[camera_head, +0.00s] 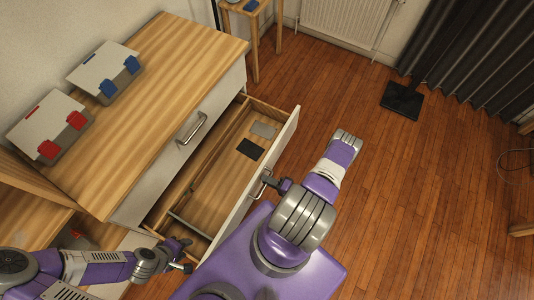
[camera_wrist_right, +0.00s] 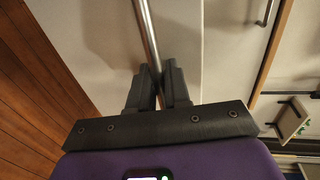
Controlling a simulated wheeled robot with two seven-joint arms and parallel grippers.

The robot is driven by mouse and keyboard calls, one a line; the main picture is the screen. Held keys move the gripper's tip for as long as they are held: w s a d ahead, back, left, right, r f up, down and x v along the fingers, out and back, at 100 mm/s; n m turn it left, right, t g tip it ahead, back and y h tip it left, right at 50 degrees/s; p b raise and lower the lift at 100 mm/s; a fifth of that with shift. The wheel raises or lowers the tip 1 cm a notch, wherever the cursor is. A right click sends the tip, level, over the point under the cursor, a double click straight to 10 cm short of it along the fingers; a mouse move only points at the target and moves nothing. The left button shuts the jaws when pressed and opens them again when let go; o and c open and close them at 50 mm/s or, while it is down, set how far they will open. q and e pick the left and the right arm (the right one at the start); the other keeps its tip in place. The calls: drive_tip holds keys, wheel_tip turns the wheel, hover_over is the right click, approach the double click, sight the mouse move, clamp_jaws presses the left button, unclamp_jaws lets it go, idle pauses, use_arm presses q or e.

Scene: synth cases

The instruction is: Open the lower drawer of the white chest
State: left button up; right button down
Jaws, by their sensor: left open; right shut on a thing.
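The white chest (camera_head: 222,97) has a wooden top and stands at the left in the head view. Its lower drawer (camera_head: 284,139) is pulled well out, its wooden inside showing. My right gripper (camera_head: 273,184) is shut on the lower drawer's metal bar handle (camera_wrist_right: 147,30); in the right wrist view its dark fingers (camera_wrist_right: 160,88) sit on both sides of the bar. The upper drawer is closed, with its own bar handle (camera_head: 190,128). My left gripper (camera_head: 186,255) is open and empty near the open drawer's near-left end.
A dark card (camera_head: 250,149) and a grey card (camera_head: 263,130) lie in the drawer. Two cases, with blue (camera_head: 104,72) and red (camera_head: 50,127) latches, stand on the chest top. A small wooden table (camera_head: 254,30) is behind.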

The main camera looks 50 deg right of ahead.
drive_tip(key=c, duration=1.3)
unclamp_jaws()
drive_tip(key=v, duration=0.7)
drive_tip(key=shift+s+p, duration=0.25)
drive_tip(key=shift+p, duration=0.2)
